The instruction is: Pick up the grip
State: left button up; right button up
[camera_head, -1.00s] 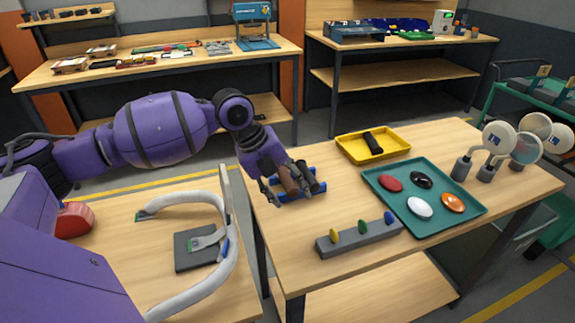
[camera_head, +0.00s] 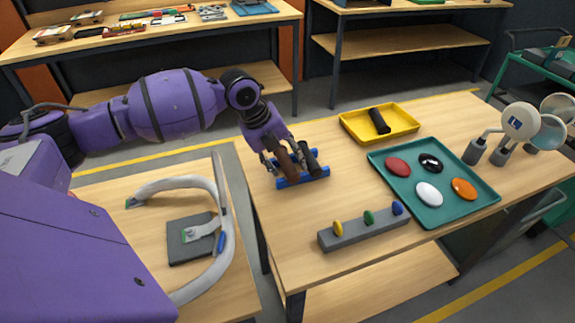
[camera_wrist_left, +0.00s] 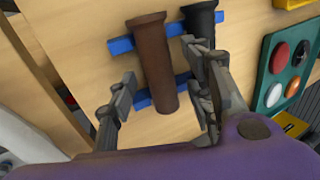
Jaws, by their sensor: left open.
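A brown cylindrical grip (camera_head: 287,165) lies on a blue rack (camera_head: 318,174) near the left edge of the work table. A black grip (camera_head: 312,163) lies beside it on the same rack. My left gripper (camera_head: 283,158) is open over the brown grip. In the left wrist view the fingers of my left gripper (camera_wrist_left: 162,72) stand on either side of the brown grip (camera_wrist_left: 155,60), with gaps visible. The right finger is close to the black grip (camera_wrist_left: 199,20) and partly covers it. Another black grip (camera_head: 379,121) lies in a yellow tray (camera_head: 352,130). My right gripper is out of view.
A teal tray (camera_head: 445,217) holds several coloured oval pieces. A grey block (camera_head: 362,234) with coloured knobs stands at the front. Round mirror-like discs on stands (camera_head: 518,122) are at the right. A lower bench (camera_head: 110,200) holds a curved grey frame (camera_head: 225,230).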

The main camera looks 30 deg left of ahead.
pick_arm(q)
jog(key=shift+w+f, duration=0.1)
jog(key=shift+f, duration=0.15)
grip_shut()
jog(key=shift+r, duration=0.1)
